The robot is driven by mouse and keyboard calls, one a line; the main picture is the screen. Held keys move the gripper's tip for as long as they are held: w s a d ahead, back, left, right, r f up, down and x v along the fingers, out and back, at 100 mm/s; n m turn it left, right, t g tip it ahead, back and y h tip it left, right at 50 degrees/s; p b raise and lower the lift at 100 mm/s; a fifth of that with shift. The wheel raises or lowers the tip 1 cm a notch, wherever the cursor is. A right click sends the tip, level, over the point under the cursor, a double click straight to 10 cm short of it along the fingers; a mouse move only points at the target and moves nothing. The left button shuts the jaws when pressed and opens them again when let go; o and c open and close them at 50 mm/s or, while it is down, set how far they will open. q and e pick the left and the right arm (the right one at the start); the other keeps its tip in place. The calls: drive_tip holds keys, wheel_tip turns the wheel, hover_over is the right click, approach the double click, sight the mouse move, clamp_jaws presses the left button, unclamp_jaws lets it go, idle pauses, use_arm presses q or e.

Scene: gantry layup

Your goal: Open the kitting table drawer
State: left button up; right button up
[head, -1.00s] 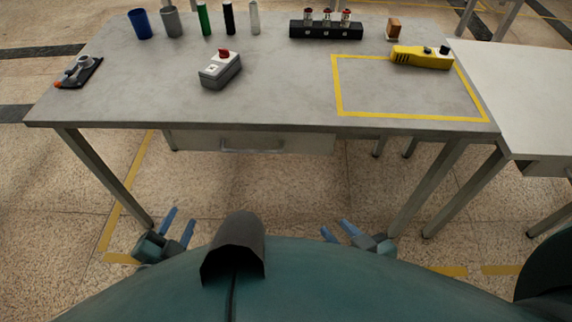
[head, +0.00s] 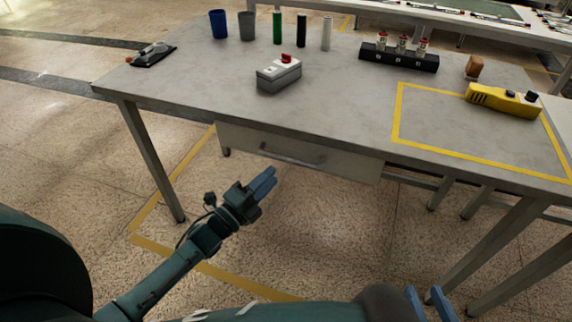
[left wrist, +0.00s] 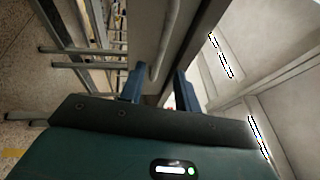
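The kitting table (head: 330,105) has a grey drawer (head: 350,168) under its front edge, and the drawer looks closed. A bar handle (head: 292,158) runs across the drawer front. My left gripper (head: 270,180) is just in front of and below the handle, apart from it in the head view. In the left wrist view its two blue fingers (left wrist: 159,80) are spread with nothing held. The handle (left wrist: 163,45) shows ahead, between the finger lines. My right gripper (head: 427,296) is at the bottom edge, fingers apart and empty, away from the table.
Table legs (head: 150,160) stand at the sides. The floor before the drawer is clear.

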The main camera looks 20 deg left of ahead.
use_arm(q)
drive_tip(key=x, duration=0.6)
drive_tip(key=shift+w, duration=0.15)
drive_tip(key=shift+d, duration=0.1)
clamp_jaws()
idle(0.3)
